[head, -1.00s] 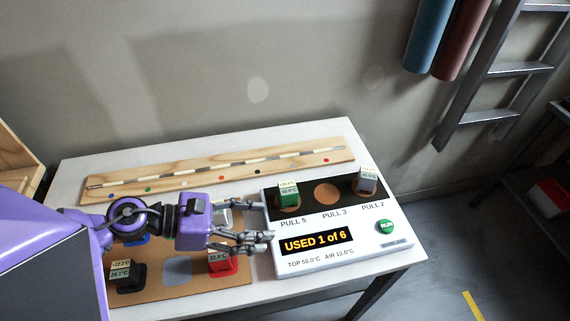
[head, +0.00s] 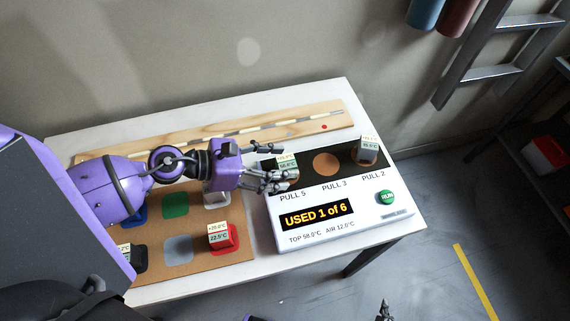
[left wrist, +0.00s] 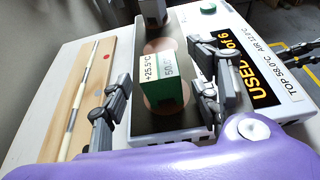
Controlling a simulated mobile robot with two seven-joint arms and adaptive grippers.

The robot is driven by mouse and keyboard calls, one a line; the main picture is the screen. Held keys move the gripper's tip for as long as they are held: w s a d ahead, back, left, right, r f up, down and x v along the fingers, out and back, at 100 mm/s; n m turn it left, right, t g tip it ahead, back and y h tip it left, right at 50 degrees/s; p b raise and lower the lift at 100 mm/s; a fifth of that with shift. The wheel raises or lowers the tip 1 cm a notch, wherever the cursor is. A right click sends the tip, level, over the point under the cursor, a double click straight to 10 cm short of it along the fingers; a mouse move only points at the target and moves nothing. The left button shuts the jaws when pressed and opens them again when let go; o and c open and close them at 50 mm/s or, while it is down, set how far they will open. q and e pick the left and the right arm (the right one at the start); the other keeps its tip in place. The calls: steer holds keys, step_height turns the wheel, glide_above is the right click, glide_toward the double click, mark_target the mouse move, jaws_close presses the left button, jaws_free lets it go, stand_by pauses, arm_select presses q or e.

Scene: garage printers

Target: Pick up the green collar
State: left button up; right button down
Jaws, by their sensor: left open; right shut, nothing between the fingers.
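The green collar (left wrist: 177,92), a block with a white temperature label, stands on the PULL 5 spot of the white machine. It also shows in the head view (head: 288,163), where my gripper partly hides it. My left gripper (head: 279,166) is open. In the left wrist view its fingers (left wrist: 160,68) are on either side of the collar, with a gap on the left side; contact on the right is unclear. My right gripper (head: 385,310) is shut and empty at the bottom edge of the head view, away from the table.
A grey collar (head: 366,153) stands on PULL 2; PULL 3 (head: 326,164) is bare. The green RUN button (head: 386,197) is at the right. A red collar (head: 223,238) and others stand on the brown board (head: 200,265). A long wooden strip (head: 130,168) lies behind.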

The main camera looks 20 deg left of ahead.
arm_select(q)
steer(key=shift+w+d+f, duration=0.25)
steer(key=shift+w+d, duration=0.1)
steer(key=shift+d, duration=0.2)
steer(key=c, duration=1.2)
steer(key=shift+c, duration=0.2)
